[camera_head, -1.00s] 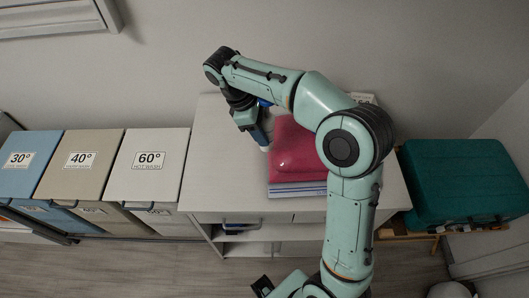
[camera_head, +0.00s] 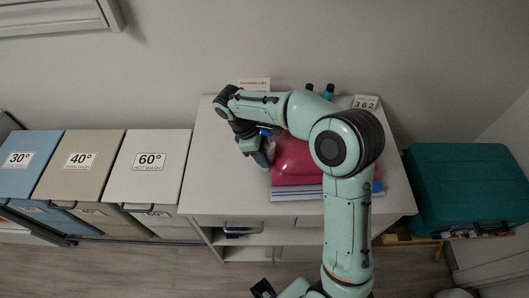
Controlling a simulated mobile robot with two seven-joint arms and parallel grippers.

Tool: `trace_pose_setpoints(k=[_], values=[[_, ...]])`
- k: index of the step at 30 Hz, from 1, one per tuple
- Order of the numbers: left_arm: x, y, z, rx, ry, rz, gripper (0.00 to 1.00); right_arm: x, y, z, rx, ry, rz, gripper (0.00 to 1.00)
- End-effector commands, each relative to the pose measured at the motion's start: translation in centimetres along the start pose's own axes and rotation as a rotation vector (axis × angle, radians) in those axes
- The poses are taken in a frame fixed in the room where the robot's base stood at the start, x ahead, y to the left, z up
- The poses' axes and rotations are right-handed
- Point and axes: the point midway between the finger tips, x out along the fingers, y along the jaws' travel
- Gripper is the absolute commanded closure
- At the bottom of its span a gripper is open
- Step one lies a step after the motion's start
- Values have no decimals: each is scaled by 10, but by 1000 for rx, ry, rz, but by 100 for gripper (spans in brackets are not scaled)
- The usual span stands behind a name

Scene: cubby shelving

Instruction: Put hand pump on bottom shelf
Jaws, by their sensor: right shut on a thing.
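My right gripper (camera_head: 257,149) is over the cabinet top (camera_head: 205,180), at the left edge of a red-pink rounded object (camera_head: 295,165). It points down and is shut on a small blue thing (camera_head: 268,150), mostly hidden by the gripper; I take it for the hand pump, but its shape is not clear. Whether it touches the cabinet top or the red-pink object cannot be told. The cabinet's open front shelves (camera_head: 255,240) show below the top; the bottom shelf shows only as a narrow strip. A dark jaw-like part (camera_head: 263,288) at the bottom edge may be my left gripper.
Flat blue-and-white items (camera_head: 297,192) lie under the red-pink object. Small bottles (camera_head: 328,91) and label cards (camera_head: 365,102) stand at the back. Lidded bins (camera_head: 152,165) stand left, a teal case (camera_head: 467,188) right. The cabinet top's left part is clear.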

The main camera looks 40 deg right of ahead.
Motion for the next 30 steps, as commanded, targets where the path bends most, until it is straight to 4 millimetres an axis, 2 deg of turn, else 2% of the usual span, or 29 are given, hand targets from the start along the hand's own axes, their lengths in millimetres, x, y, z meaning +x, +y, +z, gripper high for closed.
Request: trace_pose_setpoints(k=[4,5,7,16,20,23,30], values=[[2,-1,0,0,-1,0,47,3,0,-1,0,-1,0,90],[2,-1,0,0,-1,0,47,4,0,-2,0,0,0,51],[1,-1,0,0,-1,0,47,3,0,-1,0,0,0,29],[1,0,0,0,-1,0,47,2,0,-1,0,0,0,29],[-2,1,0,0,1,0,47,-8,0,0,0,2,2,29],[-6,3,-2,1,3,1,47,-25,1,0,1,3,3,29],[-20,9,-6,4,11,4,47,-79,1,-1,0,4,3,29]])
